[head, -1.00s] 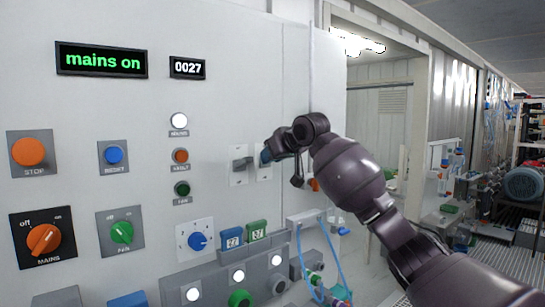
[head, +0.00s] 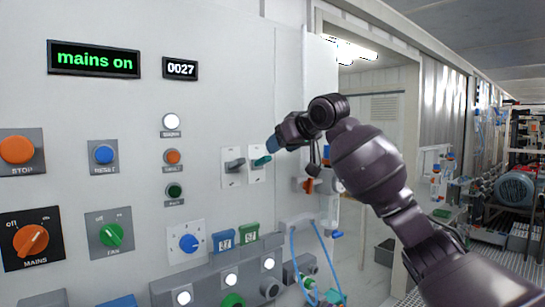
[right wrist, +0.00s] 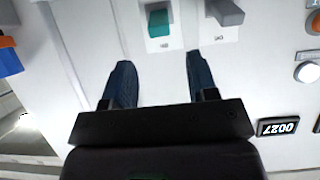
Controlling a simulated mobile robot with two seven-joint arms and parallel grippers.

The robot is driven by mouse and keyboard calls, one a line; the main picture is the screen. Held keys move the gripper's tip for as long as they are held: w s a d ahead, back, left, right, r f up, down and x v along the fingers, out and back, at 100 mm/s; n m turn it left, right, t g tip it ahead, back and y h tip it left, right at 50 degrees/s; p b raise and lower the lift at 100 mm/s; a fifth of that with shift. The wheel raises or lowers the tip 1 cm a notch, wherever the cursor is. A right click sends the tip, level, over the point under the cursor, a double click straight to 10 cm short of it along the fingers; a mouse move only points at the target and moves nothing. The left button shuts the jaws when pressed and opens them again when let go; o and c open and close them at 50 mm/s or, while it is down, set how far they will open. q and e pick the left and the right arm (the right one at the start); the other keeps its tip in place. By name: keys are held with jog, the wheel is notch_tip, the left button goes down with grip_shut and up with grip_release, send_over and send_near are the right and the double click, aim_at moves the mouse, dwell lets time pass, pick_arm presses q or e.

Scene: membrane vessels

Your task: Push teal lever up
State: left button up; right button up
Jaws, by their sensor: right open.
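The teal lever (head: 261,161) sticks out of a small white plate on the grey-white panel, just right of a matching grey lever (head: 235,165). In the head view its outer end is slightly higher than its base, much like the grey one. My right gripper (head: 274,144) is just above and right of the teal lever, apart from it. In the right wrist view, which shows the panel upside down, the teal lever (right wrist: 159,22) lies beyond the gap between my open, empty fingers (right wrist: 159,64). My left gripper is not in view.
The grey lever (right wrist: 226,12) is close beside the teal one. A lamp column with a white lamp (head: 171,121) is left of the levers. Orange and blue fittings (head: 309,185) are at the panel's right edge. Green and blue blocks (head: 249,232) and blue hoses sit below.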

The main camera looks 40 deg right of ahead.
jog(key=shift+v, duration=1.25)
